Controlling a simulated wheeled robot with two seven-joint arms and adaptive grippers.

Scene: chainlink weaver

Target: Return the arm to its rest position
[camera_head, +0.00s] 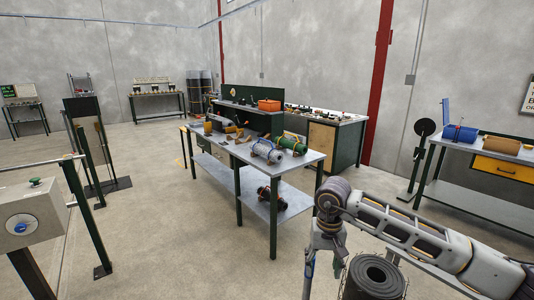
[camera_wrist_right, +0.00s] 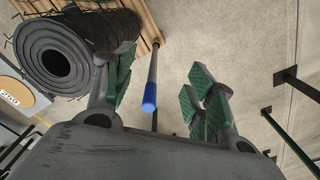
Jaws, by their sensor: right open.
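My right arm (camera_head: 415,230) reaches in from the lower right of the head view and bends down at its far end. The right gripper (camera_head: 326,243) hangs there, pointing down, beside a dark rolled coil (camera_head: 378,278). In the right wrist view the gripper (camera_wrist_right: 160,88) has its green-padded fingers spread apart. A rod with a blue end (camera_wrist_right: 150,98) shows in the gap between them; nothing is visibly clamped. The dark roll (camera_wrist_right: 60,55) lies beyond the left finger in that view. My left gripper is in neither view.
A long workbench (camera_head: 225,150) with rolls and tools stands at the centre. A grey control box (camera_head: 25,225) stands at the left. Open concrete floor (camera_head: 165,240) lies between.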

